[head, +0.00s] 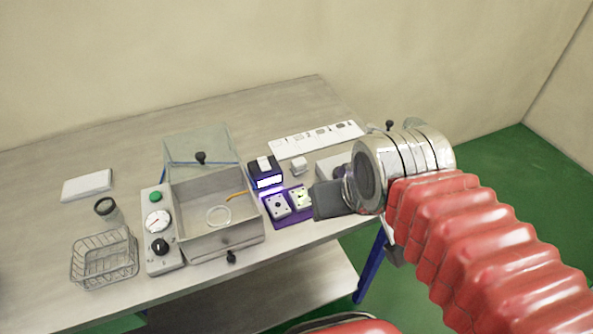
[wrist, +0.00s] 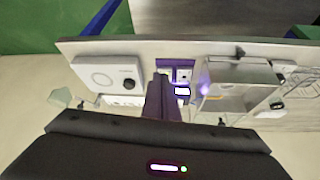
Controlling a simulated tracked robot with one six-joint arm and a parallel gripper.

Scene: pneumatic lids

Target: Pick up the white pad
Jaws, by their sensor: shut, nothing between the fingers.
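A flat white rectangular slab, which looks like the white pad (head: 87,185), lies on the table at the far left in the head view. I cannot make it out clearly in the wrist view. My gripper (head: 322,201) is far to its right, above the table's front right part, near the purple tray. Its dark fingers also show in the wrist view (wrist: 160,97), pressed together with nothing between them. My gripper and wrist hide part of a white device behind them in the head view.
A white numbered strip (head: 315,140) lies behind. The table's back left is clear.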

